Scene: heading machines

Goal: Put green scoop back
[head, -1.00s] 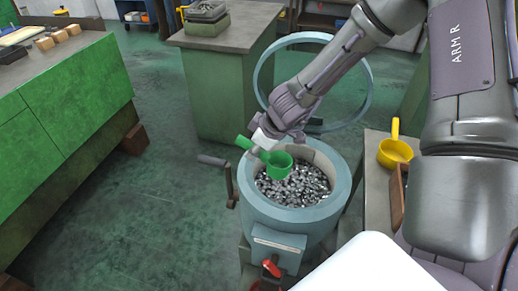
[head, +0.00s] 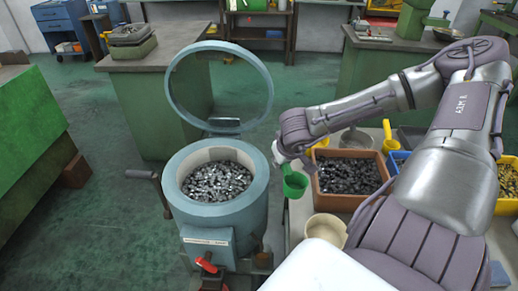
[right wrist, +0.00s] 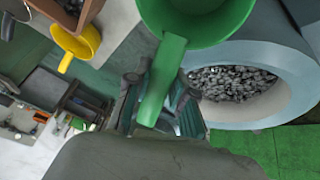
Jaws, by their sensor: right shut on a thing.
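The green scoop (head: 295,184) is in my right gripper (head: 281,158), just right of the drum and beside the bench's left end. Its cup faces up in the head view. In the right wrist view the scoop's handle (right wrist: 165,80) runs between the fingers of my right gripper (right wrist: 160,98), which is shut on it. The cup (right wrist: 205,18) is cut off by the top edge, and its contents cannot be made out. My left gripper is not in view.
The blue-grey drum (head: 215,216) holds metal pieces, its round lid ring (head: 178,100) raised. On the bench are an orange-brown crate (head: 350,201) of dark pieces, a cream bowl (head: 325,230), a grey bowl (head: 355,139), a blue crate (head: 391,165) and a yellow scoop (head: 388,130).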

